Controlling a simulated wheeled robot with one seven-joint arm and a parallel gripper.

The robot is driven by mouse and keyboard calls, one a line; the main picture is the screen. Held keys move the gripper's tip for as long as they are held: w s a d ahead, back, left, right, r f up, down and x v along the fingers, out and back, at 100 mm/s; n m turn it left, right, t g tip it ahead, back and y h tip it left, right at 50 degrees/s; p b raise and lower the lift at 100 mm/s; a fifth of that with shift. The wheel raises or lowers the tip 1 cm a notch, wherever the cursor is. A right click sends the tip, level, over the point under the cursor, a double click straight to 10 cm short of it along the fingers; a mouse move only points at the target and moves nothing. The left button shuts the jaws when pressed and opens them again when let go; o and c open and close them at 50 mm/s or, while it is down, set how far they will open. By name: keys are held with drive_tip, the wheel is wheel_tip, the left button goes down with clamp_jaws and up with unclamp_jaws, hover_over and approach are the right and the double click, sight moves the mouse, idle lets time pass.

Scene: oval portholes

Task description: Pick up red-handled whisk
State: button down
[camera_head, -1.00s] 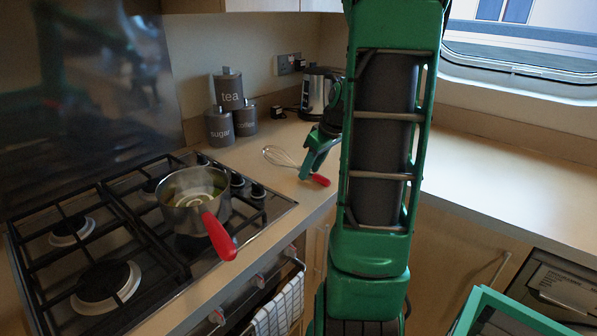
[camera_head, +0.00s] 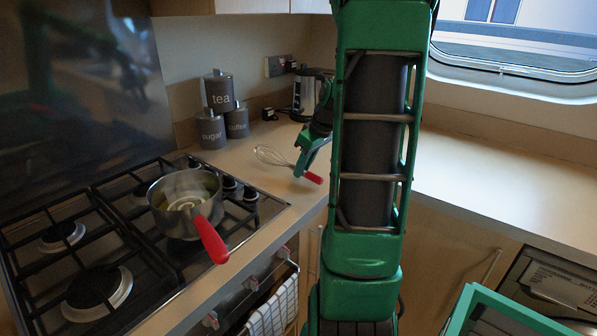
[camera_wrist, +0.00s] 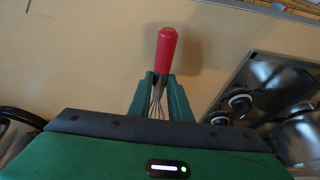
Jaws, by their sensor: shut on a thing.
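The red-handled whisk (camera_head: 277,157) is on or just above the wooden counter to the right of the hob, its wire loops towards the left and its red handle towards the right. My gripper (camera_head: 299,172) is at the whisk where wires and handle meet. In the wrist view the green fingers of my gripper (camera_wrist: 160,92) are shut on the whisk, with the red handle (camera_wrist: 166,48) sticking out beyond the fingertips and the wires between the fingers. I cannot tell whether the whisk is clear of the counter.
A pot with a red handle (camera_head: 187,205) stands on the gas hob (camera_head: 100,215) at the left. Grey canisters (camera_head: 218,92) and a kettle (camera_head: 306,94) stand at the back by the wall. The counter to the right (camera_head: 490,185) is clear. A green-rimmed box (camera_head: 520,310) is at the lower right.

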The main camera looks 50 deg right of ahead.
drive_tip(key=r, duration=0.2)
drive_tip(key=a+r, duration=0.1)
drive_tip(key=shift+w+a+r, duration=0.1)
drive_tip(key=shift+r, duration=0.25)
drive_tip(key=a+r, duration=0.6)
drive_tip(key=a, duration=0.4)
drive_tip(key=shift+w+a, duration=0.25)
drive_tip(key=shift+w, duration=0.05)
